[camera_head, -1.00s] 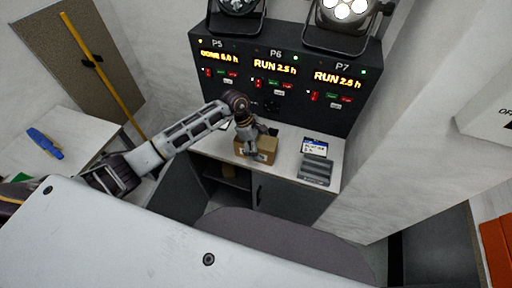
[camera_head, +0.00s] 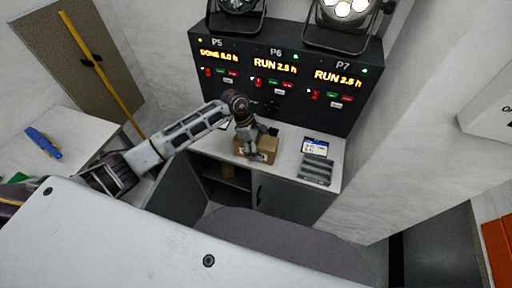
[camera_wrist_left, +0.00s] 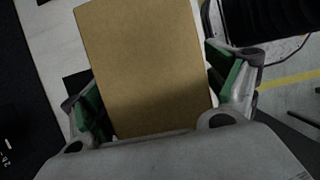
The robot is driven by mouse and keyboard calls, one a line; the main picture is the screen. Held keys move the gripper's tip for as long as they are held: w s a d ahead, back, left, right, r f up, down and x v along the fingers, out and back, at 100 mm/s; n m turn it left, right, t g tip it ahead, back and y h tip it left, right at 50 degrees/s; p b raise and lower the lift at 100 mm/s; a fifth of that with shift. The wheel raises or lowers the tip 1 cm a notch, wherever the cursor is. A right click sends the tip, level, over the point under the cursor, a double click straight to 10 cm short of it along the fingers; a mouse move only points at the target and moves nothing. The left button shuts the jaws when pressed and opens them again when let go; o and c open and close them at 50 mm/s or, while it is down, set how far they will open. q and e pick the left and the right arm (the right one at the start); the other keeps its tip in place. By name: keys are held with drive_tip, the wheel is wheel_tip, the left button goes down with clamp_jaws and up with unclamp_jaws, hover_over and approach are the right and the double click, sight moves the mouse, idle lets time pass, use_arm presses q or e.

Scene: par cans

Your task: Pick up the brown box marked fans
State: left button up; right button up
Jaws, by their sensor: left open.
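The brown box (camera_head: 266,148) stands on the white counter below the black control panel in the head view. Any marking on it is too small or hidden to read. My left gripper (camera_head: 254,150) is over the box, pointing down, and covers part of it. In the left wrist view the top of the brown box (camera_wrist_left: 148,65) fills the middle, between the open fingers of my left gripper (camera_wrist_left: 160,95). A finger with a green pad lies on each side of it. I cannot tell whether the pads touch the box. My right gripper is not in view.
A grey device (camera_head: 315,170) and a small card with a blue band (camera_head: 316,146) lie on the counter (camera_head: 285,160) right of the box. The black panel (camera_head: 270,75) with lit displays rises behind. A blue object (camera_head: 43,143) lies on the left table.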

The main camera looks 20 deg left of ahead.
use_arm(q)
drive_tip(key=shift+c, duration=0.4)
drive_tip(key=shift+s+f, duration=0.1)
drive_tip(key=shift+s, duration=0.05)
drive_tip(key=c, duration=1)
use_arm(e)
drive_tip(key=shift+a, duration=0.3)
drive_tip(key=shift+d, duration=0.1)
use_arm(q)
drive_tip(key=shift+s, duration=0.1)
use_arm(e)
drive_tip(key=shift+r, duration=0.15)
use_arm(q)
drive_tip(key=shift+p, duration=0.4)
drive_tip(key=r, duration=0.3)
drive_tip(key=r+b, duration=0.1)
drive_tip(key=r, duration=0.5)
drive_tip(key=shift+w+r, duration=0.2)
drive_tip(key=shift+w, duration=0.1)
drive_tip(key=c, duration=0.5)
drive_tip(key=shift+o, duration=0.2)
drive_tip(key=shift+r, duration=0.6)
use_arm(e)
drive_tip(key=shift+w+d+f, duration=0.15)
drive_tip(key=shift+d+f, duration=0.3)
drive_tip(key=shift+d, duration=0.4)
